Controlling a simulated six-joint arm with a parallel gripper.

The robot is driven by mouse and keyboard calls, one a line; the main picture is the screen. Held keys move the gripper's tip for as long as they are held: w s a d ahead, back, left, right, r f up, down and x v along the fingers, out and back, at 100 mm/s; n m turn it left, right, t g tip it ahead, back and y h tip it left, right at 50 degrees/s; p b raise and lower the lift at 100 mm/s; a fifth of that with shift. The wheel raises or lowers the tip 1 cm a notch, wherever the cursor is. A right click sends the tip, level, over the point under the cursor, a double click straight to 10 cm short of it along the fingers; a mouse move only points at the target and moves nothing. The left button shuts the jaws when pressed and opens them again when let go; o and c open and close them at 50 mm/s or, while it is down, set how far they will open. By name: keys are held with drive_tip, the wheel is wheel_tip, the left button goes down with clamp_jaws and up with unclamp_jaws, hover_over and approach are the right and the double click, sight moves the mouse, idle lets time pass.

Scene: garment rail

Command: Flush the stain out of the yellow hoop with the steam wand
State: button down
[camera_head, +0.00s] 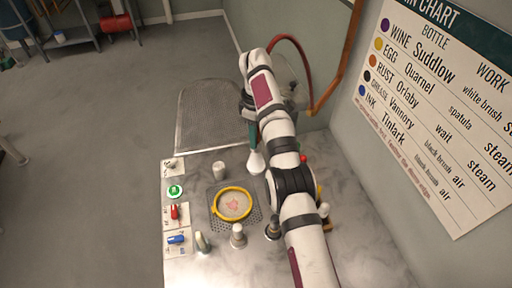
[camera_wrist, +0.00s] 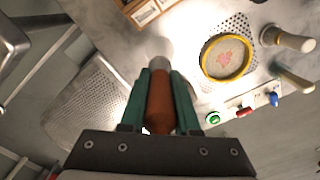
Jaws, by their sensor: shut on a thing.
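The yellow hoop (camera_head: 217,212) lies on a perforated plate in the worktop, with a pink stain (camera_head: 233,204) on the pale cloth inside it. The hoop also shows in the wrist view (camera_wrist: 205,67), right of my gripper. My gripper (camera_wrist: 160,78) has its green fingers shut on a tool with a brown handle (camera_wrist: 159,105) and a pale end. I cannot tell surely whether this is the steam wand. In the head view, my gripper (camera_head: 254,135) is above and right of the hoop, with the tool's white flared end (camera_head: 256,162) pointing down, apart from the hoop.
Left of the hoop are a green button (camera_head: 175,190), a red switch (camera_head: 175,212) and a blue switch (camera_head: 176,239). Upright knobs (camera_head: 238,236) and a white cylinder (camera_head: 219,170) stand near it. A red hose (camera_head: 295,46) arcs behind my arm. A stain chart (camera_head: 440,105) hangs at right.

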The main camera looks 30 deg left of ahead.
drive_tip(key=shift+r, duration=0.4)
drive_tip(key=shift+s, duration=0.1)
drive_tip(key=shift+s+a+r, duration=0.1)
drive_tip(key=shift+s+a, duration=0.05)
drive_tip(key=shift+s, duration=0.1)
drive_tip(key=s+d, duration=0.1)
drive_tip(key=s, duration=1.3)
wheel_tip(320, 180, down, 6)
drive_tip(key=shift+d+r, duration=0.1)
drive_tip(key=shift+d, duration=0.05)
